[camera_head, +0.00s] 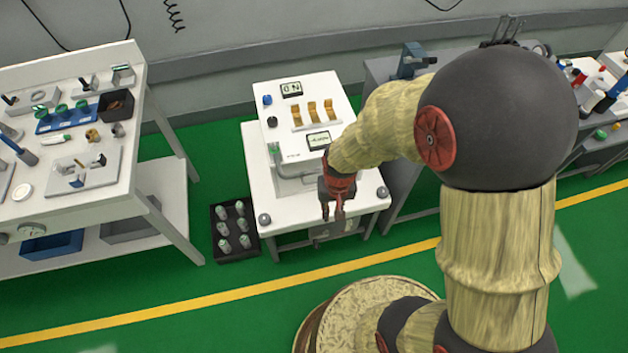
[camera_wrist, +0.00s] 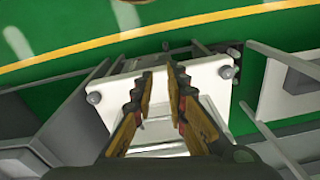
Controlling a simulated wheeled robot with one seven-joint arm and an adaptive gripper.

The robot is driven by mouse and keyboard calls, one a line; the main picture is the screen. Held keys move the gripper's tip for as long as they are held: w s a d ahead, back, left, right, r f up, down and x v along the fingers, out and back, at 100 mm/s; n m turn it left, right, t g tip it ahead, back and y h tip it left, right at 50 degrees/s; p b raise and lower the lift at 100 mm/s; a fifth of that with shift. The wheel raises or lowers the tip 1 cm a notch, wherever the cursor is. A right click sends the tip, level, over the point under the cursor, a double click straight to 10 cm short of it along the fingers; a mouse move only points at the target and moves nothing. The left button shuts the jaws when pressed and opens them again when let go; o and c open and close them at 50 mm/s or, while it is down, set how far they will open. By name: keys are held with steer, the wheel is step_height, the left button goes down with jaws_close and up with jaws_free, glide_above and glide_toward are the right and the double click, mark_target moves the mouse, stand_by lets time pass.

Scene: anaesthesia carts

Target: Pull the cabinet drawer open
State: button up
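A white cart cabinet (camera_head: 263,185) stands left of my arm, with a sloped control panel (camera_head: 274,128) on top. A grey box-like part (camera_head: 345,227) shows under its front edge; I cannot tell if it is the drawer. No drawer handle can be made out clearly. My gripper (camera_head: 337,212) points down over the front part of the cart's white top. In the wrist view my gripper (camera_wrist: 160,72) has its two fingers apart with nothing between them, over the white top (camera_wrist: 120,88). My arm hides part of the cart's right side.
A black crate of bottles (camera_head: 235,255) stands on the floor left of the cart. A white workbench (camera_head: 110,165) with small parts is further left. Grey benches (camera_head: 395,190) stand to the right. The green floor in front, with a yellow line (camera_head: 215,298), is clear.

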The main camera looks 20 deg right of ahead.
step_height(320, 180, down, 14)
steer(key=w+m+t, duration=0.1)
steer(key=w+m, duration=0.1)
steer(key=m, duration=0.1)
steer(key=m+t, duration=1.3)
steer(key=t, duration=0.1)
glide_toward(315, 182)
steer(key=f+x, duration=0.1)
steer(key=x, duration=0.2)
steer(key=b+x, duration=0.1)
steer(key=x, duration=0.2)
steer(key=b+x, duration=0.1)
steer(key=x, duration=0.3)
steer(key=shift+w+r, duration=0.15)
steer(key=shift+r, duration=0.05)
steer(key=shift+c, duration=1)
jaws_close()
